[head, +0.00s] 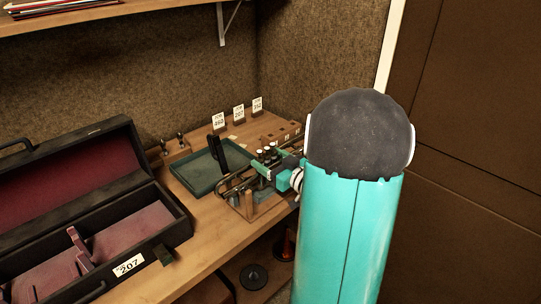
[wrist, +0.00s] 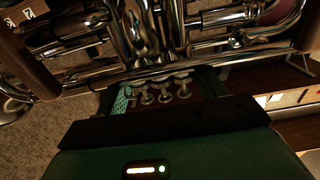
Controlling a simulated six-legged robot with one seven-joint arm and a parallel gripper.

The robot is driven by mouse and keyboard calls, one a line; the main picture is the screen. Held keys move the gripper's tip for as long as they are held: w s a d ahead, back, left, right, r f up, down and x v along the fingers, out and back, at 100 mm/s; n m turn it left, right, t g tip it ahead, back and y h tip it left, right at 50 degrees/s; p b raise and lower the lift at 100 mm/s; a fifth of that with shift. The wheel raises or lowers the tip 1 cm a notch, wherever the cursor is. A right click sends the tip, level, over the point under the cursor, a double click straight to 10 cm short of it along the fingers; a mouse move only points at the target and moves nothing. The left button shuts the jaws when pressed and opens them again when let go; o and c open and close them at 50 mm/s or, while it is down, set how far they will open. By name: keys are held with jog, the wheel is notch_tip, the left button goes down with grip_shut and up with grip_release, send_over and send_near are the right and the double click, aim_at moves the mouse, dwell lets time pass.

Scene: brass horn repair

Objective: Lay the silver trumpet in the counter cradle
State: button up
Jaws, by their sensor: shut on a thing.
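The silver trumpet (head: 236,182) is over the counter in the middle of the head view, partly hidden by my gripper (head: 268,172). My gripper is shut on the trumpet near its valves. In the wrist view the trumpet's shiny tubes (wrist: 140,35) fill the upper part, with its valve ends close to my gripper (wrist: 165,98). Wooden uprights (head: 249,206), apparently of the counter cradle, stand at the trumpet's near side. Whether the trumpet rests on them or hangs just above, I cannot tell.
An open black case (head: 165,205) with a dark red lining and tag 207 lies at the left. A green tray (head: 195,185) with a black item is behind the trumpet. Numbered cards (head: 238,113) stand at the back. A wooden shelf (head: 120,12) hangs above.

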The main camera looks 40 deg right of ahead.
jog(key=shift+f, duration=0.7)
dwell(0.8)
jog(key=o, duration=1.4)
jog(key=shift+f, duration=0.15)
jog(key=s, duration=1.4)
jog(key=shift+d, duration=0.2)
jog(key=shift+w, duration=0.15)
